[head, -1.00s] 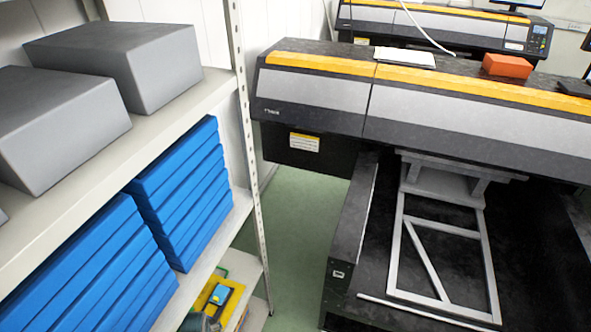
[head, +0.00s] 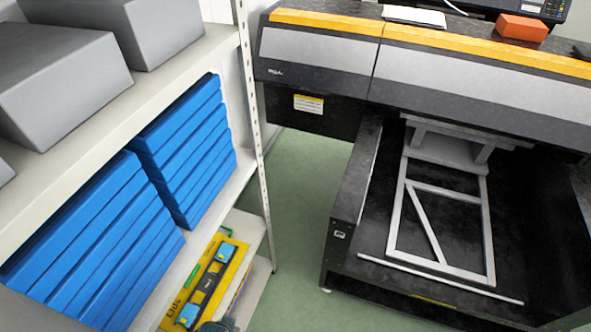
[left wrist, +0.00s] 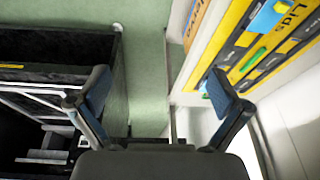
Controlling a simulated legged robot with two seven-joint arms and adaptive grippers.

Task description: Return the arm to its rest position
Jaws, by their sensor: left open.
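My left gripper (left wrist: 158,98) is open in the left wrist view, with its two fingers wide apart and nothing between them. Green floor shows behind and between the fingers. In the head view a dark part at the bottom, beside the lower shelf, may belong to my left arm, but I cannot tell. My right gripper is in neither view. A yellow tray (head: 240,262) with black slots and blue and green items lies on the lower shelf; it also shows at the upper right of the left wrist view (left wrist: 238,50), near the right-hand finger.
A shelf rack (head: 246,85) holds blue boxes (head: 185,150) and grey boxes (head: 65,85) on the left. A large printer (head: 430,60) with a metal frame (head: 440,268) on its bed stands on the right. A strip of green floor (head: 300,210) between them is clear.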

